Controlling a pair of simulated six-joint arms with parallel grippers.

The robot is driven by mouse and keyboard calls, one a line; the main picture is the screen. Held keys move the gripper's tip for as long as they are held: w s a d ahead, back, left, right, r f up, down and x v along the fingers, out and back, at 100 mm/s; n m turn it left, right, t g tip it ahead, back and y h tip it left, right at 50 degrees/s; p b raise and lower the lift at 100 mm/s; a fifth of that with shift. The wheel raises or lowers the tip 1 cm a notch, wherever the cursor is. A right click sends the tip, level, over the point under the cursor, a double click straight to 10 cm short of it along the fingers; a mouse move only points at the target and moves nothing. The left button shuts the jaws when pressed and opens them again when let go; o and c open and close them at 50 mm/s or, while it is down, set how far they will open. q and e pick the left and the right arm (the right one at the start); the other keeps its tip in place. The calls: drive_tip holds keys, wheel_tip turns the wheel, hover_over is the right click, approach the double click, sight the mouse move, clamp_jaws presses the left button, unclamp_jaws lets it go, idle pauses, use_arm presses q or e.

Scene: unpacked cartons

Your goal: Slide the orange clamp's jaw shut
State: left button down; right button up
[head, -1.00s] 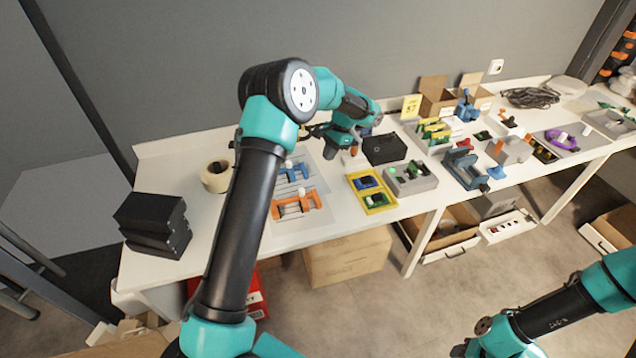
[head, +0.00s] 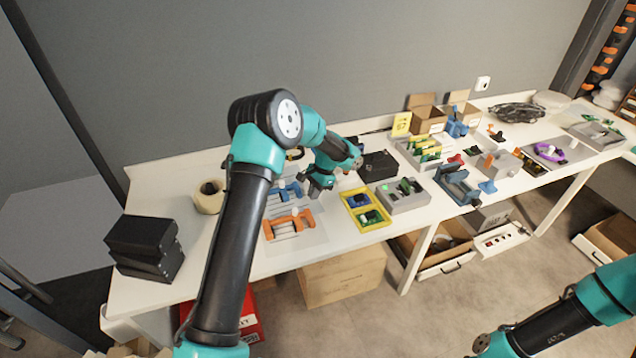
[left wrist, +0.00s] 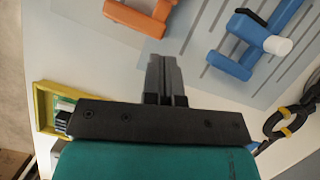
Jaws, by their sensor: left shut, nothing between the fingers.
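The orange clamp (head: 289,224) lies on a light sheet on the table, with a white piece between its orange parts. Part of it shows at the top edge of the left wrist view (left wrist: 142,16), where the rest is cut off. A blue clamp (head: 284,190) lies behind it, partly hidden by my arm; it also shows at the upper right of the left wrist view (left wrist: 255,40). My left gripper (left wrist: 160,60) is shut and empty, pointing at the sheet between the two clamps and touching neither. In the head view it (head: 318,188) is over the sheet's right side.
A yellow tray (head: 373,226) with blue and green items stands right of the sheet, near a grey block (head: 410,203) and a black box (head: 380,166). A tape roll (head: 208,202) and black boxes (head: 146,247) are at left. Bare table lies left of the sheet.

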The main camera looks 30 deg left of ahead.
sight(299, 214)
use_arm(q)
drive_tip(key=s, duration=0.1)
drive_tip(key=s+a+f, duration=0.1)
drive_tip(key=shift+s+a+f, duration=0.2)
drive_tip(key=shift+s+f, duration=0.1)
drive_tip(key=shift+s+a, duration=0.35)
drive_tip(key=shift+s, duration=0.4)
